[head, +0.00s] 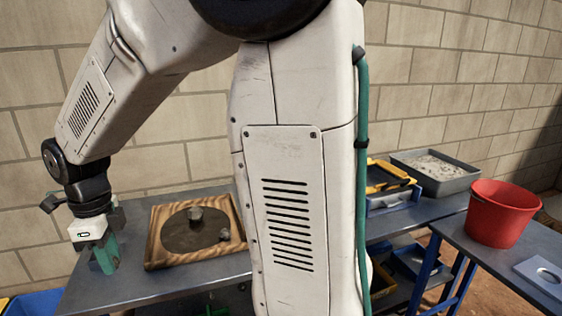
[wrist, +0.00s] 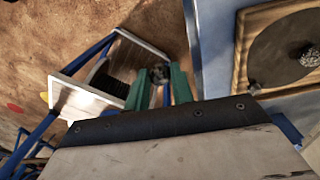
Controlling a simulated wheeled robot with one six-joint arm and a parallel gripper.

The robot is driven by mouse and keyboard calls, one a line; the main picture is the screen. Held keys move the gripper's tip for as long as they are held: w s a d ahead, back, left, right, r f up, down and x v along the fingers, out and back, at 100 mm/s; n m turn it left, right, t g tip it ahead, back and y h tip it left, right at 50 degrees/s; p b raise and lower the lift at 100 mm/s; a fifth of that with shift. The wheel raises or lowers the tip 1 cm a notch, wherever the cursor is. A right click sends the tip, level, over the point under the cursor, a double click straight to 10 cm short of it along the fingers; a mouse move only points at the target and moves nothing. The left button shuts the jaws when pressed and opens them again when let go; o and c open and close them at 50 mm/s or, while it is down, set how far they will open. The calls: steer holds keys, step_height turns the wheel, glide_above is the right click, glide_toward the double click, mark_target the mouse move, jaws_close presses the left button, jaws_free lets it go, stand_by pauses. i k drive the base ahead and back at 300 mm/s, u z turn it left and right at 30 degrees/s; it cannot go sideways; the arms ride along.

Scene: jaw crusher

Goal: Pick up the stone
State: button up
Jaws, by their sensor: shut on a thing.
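My gripper (head: 105,256) hangs at the left in the head view, beside the wooden board. In the wrist view, the two green fingers of my gripper (wrist: 160,76) are closed on a small dark stone (wrist: 160,74) at their tips. In the head view I cannot make out this stone.
The wooden board (head: 153,252) lies on a grey metal table (head: 140,284). A red bucket (head: 503,212) and a grey tray (head: 435,178) stand to the right. Below my gripper, the wrist view shows a white-edged open box (wrist: 92,97) with a black ribbed part and blue frame bars.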

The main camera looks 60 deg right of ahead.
mark_target(226, 234)
steer(key=z, duration=0.35)
steer(key=k, duration=0.85)
steer(key=z, duration=1)
steer(key=i, duration=1.3)
steer(key=z, duration=0.05)
